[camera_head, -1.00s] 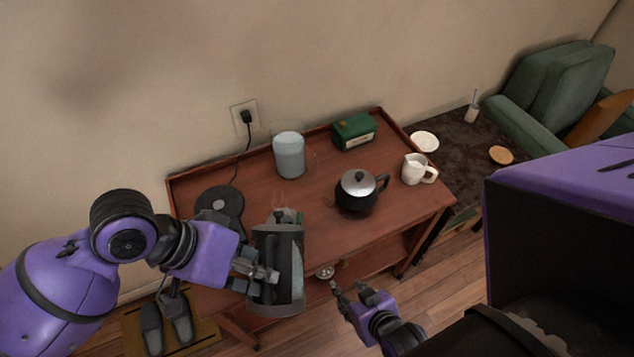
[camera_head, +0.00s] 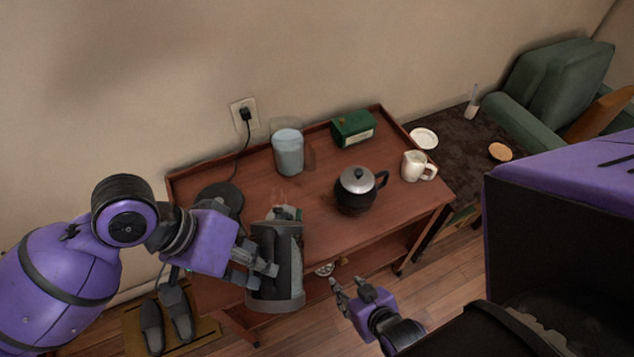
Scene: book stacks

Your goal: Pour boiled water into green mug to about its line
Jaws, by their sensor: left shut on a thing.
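My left gripper (camera_head: 270,268) is shut on a dark grey kettle (camera_head: 290,270) and holds it over the front edge of the wooden cart (camera_head: 322,228). The kettle looks tilted. A small mug with a bit of green (camera_head: 287,213) shows just behind the kettle's upper end; most of it is hidden, so its line and water level cannot be seen. The kettle's round black base (camera_head: 220,197) sits empty at the cart's left. My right gripper (camera_head: 346,284) is open and empty, in front of the cart.
A black teapot (camera_head: 354,197), a white jug (camera_head: 416,167), a pale blue canister (camera_head: 288,152) and a green box (camera_head: 352,128) stand on the cart. A dark side table with a white plate (camera_head: 424,139) is at right. Slippers (camera_head: 176,312) lie below left.

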